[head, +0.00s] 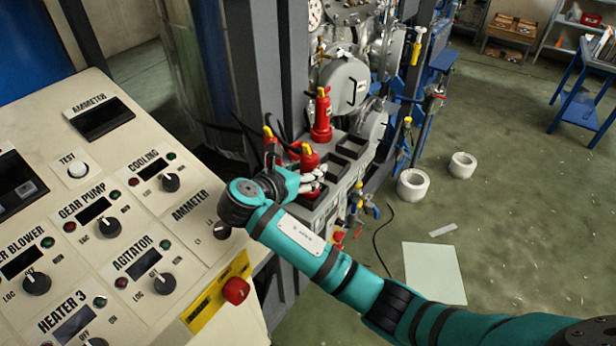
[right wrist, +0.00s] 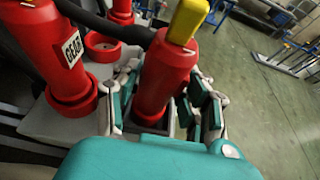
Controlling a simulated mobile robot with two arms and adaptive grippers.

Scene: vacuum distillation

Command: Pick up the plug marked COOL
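Several red plugs with yellow tops stand in a socket box. One plug (head: 309,158) is at my right gripper (head: 312,182); in the right wrist view this plug (right wrist: 164,75) stands upright between the two spread fingers, its lower end in a square socket. A narrow gap shows between the plug and the right-hand finger, so the gripper looks open around it. No label shows on this plug. A second plug (right wrist: 72,58), marked GEAR, is to its left. A third plug (head: 321,117) stands farther back. No COOL marking can be read. My left gripper is out of view.
The socket box (head: 345,160) has empty square sockets beside the plugs. A control panel (head: 200,200) with knobs and a red button (head: 236,290) is on the left. Dark cables run behind the plugs. Pipes and valves stand behind; open floor is at right.

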